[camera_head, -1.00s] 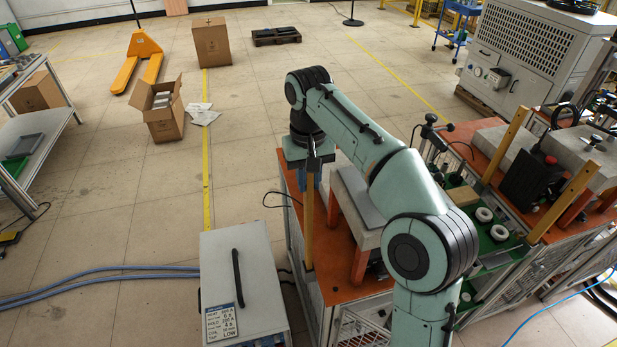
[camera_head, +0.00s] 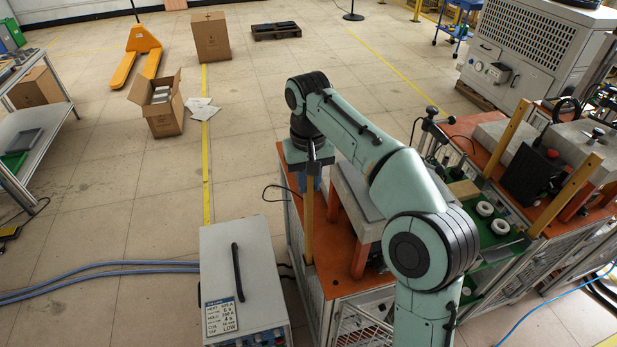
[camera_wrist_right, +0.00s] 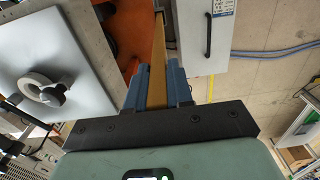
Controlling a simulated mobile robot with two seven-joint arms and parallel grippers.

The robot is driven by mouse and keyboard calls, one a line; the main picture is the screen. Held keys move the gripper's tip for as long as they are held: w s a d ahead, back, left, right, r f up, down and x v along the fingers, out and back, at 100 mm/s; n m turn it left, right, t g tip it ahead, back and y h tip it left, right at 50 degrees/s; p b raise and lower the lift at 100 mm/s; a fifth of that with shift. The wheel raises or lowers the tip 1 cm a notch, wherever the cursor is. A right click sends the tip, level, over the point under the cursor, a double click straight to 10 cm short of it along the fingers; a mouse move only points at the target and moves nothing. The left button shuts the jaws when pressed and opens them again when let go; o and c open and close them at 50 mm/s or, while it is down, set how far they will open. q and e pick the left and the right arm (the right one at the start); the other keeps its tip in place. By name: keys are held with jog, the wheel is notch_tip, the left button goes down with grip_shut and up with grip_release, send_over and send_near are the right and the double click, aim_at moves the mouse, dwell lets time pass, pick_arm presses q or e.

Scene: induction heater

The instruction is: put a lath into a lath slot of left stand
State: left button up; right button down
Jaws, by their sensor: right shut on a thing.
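My right gripper (camera_head: 310,180) is shut on a lath (camera_head: 307,225), a tan wooden strip held upright. The lath's lower end is at the left edge of the orange-topped stand (camera_head: 345,287); I cannot tell whether it sits in a slot. In the right wrist view the blue fingers of the right gripper (camera_wrist_right: 157,85) clasp the lath (camera_wrist_right: 157,60) from both sides, beside the orange top (camera_wrist_right: 122,35). No slot shows clearly. Two more laths stand upright at the right, one farther back (camera_head: 507,138) and one nearer (camera_head: 567,195). My left gripper is not in view.
A grey slab (camera_head: 357,195) on orange legs stands on the stand, right of the lath. A grey control box (camera_head: 235,260) with a black handle is at the front left. Blue cables (camera_head: 100,270) cross the floor. My right arm hides part of the bench.

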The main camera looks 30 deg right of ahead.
aim_at(308, 191)
jog(key=shift+f+b, duration=0.55)
jog(key=shift+f, duration=1.1)
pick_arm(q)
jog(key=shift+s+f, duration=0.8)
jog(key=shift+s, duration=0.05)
pick_arm(e)
jog(key=c, duration=0.9)
grip_release()
